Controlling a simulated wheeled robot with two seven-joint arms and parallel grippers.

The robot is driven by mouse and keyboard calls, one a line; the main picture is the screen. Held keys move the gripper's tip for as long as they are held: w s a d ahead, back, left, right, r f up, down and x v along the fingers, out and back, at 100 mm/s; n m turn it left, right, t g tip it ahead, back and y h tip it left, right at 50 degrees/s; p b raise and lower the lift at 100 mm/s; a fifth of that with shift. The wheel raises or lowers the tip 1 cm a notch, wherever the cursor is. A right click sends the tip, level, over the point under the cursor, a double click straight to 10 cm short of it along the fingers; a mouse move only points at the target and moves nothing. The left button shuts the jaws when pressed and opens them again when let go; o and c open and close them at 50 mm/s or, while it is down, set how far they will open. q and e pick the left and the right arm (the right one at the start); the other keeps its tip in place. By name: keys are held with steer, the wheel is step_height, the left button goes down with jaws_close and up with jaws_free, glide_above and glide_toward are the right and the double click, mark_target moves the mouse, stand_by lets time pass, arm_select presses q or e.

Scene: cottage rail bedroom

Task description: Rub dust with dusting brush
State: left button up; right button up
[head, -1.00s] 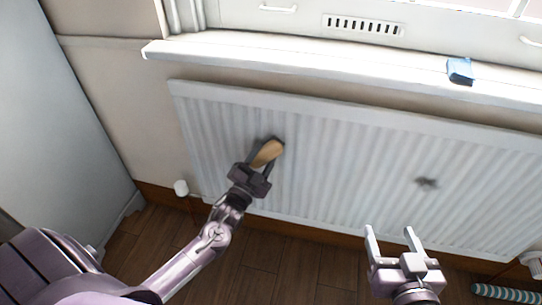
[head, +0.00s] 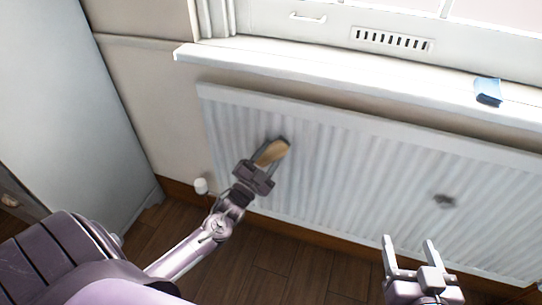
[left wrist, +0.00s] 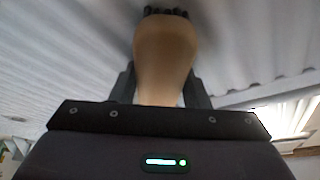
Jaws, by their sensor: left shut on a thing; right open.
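The dusting brush (head: 271,153) has a tan wooden handle and dark bristles. My left gripper (head: 267,160) is shut on its handle and holds it at the left part of the white ribbed radiator (head: 340,170). In the left wrist view the brush (left wrist: 163,55) points away from the gripper, with its dark bristles at the far end near the ribs. I cannot tell whether the bristles touch. A dark dust patch (head: 444,201) is on the radiator to the right. Any dust behind the brush is hidden. My right gripper (head: 410,246) is open and empty below the radiator's right part.
A white window sill (head: 330,75) juts out above the radiator, with a blue folded item (head: 488,91) on it. A pale cabinet (head: 70,95) stands at left. Wooden floor (head: 290,270) lies below.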

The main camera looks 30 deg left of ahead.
arm_select(q)
steer(key=shift+w+d+r, duration=0.15)
steer(key=shift+w+d, duration=0.1)
steer(key=shift+d, duration=0.55)
steer(key=shift+w+d+r, duration=0.1)
steer(key=shift+w+d, duration=0.1)
steer(key=shift+d, duration=0.65)
steer(key=shift+w+d+r, duration=0.15)
steer(key=shift+w+d, duration=0.1)
steer(key=shift+d, duration=0.55)
steer(key=shift+w+d+f+p, duration=0.1)
steer(key=shift+w+d+p, duration=0.15)
steer(key=shift+d, duration=1.15)
steer(key=shift+w+d+f+p, duration=0.15)
steer(key=shift+w+d, duration=0.1)
steer(key=shift+d, duration=1.1)
steer(key=shift+r, duration=0.1)
steer(key=shift+s, duration=0.1)
steer(key=p, duration=0.3)
glide_toward(313, 153)
steer(key=shift+d+r, duration=0.8)
steer(key=shift+r, duration=0.05)
